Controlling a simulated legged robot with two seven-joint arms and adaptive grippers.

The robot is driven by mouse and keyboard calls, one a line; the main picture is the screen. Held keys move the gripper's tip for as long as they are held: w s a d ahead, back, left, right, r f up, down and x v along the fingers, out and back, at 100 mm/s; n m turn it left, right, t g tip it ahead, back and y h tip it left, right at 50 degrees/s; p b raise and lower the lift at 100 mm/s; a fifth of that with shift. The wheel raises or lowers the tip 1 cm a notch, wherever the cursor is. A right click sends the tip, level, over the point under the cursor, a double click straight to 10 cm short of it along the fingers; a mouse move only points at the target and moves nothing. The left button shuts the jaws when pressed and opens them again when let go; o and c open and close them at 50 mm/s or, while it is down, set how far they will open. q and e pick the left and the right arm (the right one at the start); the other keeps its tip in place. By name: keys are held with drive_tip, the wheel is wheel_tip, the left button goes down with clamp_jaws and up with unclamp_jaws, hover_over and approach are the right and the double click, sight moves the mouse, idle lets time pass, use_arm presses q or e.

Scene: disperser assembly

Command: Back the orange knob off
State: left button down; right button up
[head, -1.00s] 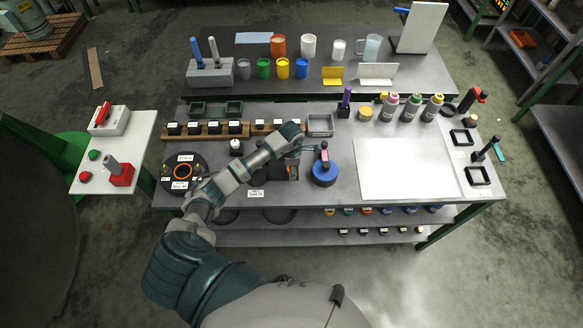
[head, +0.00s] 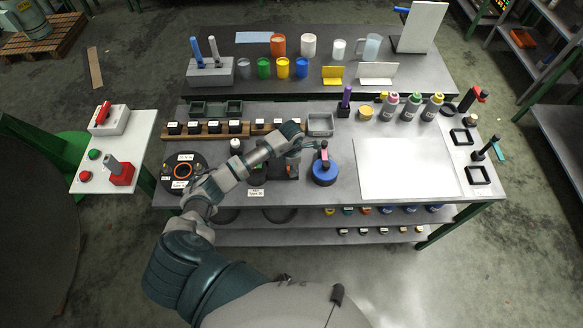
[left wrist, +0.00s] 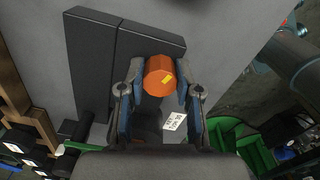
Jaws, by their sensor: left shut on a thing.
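The orange knob (left wrist: 160,78) is a faceted cylinder with a yellow mark on its face, seen in the left wrist view. My left gripper (left wrist: 161,88) is shut on it, one finger on each side. The knob sits at a dark grey fixture (left wrist: 92,60) made of upright slabs. My right gripper is not in view.
A blue round base with an upright handle (head: 325,172) stands close to the right of my left gripper. A white label card (head: 256,193) lies in front. A black round fixture (head: 183,172) is at left. A white sheet (head: 408,168) covers clear bench at right.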

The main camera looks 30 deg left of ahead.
use_arm(q)
drive_tip(key=n, duration=0.5)
drive_tip(key=shift+w+a+r, duration=0.1)
drive_tip(key=shift+a, duration=0.05)
drive_tip(key=n, duration=0.5)
drive_tip(key=shift+p, duration=0.35)
drive_tip(key=n+p, duration=0.1)
drive_tip(key=n, duration=0.4)
drive_tip(key=shift+r, duration=0.1)
drive_tip(key=shift+w+a+n+p, duration=0.1)
drive_tip(key=shift+n+p, duration=0.65)
drive_tip(key=shift+n, duration=1.65)
drive_tip(key=c, duration=0.8)
unclamp_jaws()
